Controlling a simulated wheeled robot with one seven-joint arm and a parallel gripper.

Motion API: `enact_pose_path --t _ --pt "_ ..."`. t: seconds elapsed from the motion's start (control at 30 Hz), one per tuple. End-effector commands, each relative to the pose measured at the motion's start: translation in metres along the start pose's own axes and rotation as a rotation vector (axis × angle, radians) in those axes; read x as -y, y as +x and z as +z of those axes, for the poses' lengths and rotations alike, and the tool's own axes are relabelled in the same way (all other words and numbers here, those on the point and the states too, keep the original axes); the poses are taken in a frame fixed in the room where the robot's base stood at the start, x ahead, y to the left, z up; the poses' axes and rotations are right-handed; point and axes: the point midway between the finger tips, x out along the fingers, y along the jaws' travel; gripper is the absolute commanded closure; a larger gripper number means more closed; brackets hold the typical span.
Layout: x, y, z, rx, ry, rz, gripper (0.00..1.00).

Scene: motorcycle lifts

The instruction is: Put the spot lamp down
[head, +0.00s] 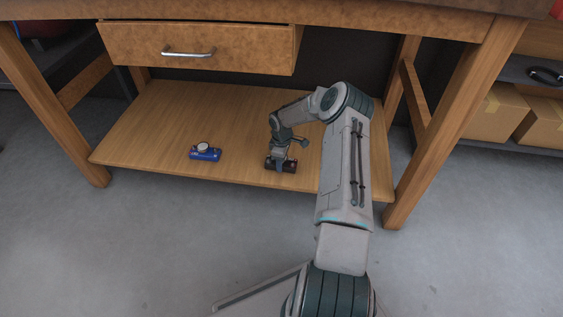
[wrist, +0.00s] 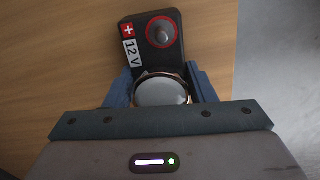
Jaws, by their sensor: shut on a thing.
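My gripper (head: 279,162) is shut on the spot lamp, low over the front part of the lower wooden shelf (head: 235,110). In the wrist view the spot lamp (wrist: 160,94) shows a round pale lens with a brass-coloured rim between the two blue fingers. A black body with a red-ringed knob, a red cross label and a "12 V" label extends beyond it. In the head view the dark lamp is partly hidden by my gripper. I cannot tell whether it touches the shelf.
A small blue device (head: 205,154) with a round white top sits on the shelf to the left. Bare shelf lies between it and my gripper. A drawer (head: 200,48) hangs above. Table legs (head: 450,120) stand at both sides. Cardboard boxes (head: 497,112) are at right.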

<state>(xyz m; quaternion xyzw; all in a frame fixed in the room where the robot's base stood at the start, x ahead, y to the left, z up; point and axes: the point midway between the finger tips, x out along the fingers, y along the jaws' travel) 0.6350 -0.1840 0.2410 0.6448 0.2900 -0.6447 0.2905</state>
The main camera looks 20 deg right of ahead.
Motion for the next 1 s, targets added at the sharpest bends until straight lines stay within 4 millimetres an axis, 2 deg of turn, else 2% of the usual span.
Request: enact_pose_path --t 0.17,0.2,0.27,0.67,0.77,1.0 --pt "0.0 0.003 -0.001 -0.001 0.0 0.001 1.0" --pt "0.0 0.003 0.0 0.0 0.0 -0.001 0.42" --pt "0.0 0.003 0.0 0.0 0.0 -0.001 0.27" --pt "0.0 -0.003 0.0 0.0 0.0 0.0 0.27" --pt "0.0 -0.015 0.0 0.0 0.0 0.0 0.27" --pt "0.0 -0.058 0.0 0.001 -0.001 0.002 0.27"
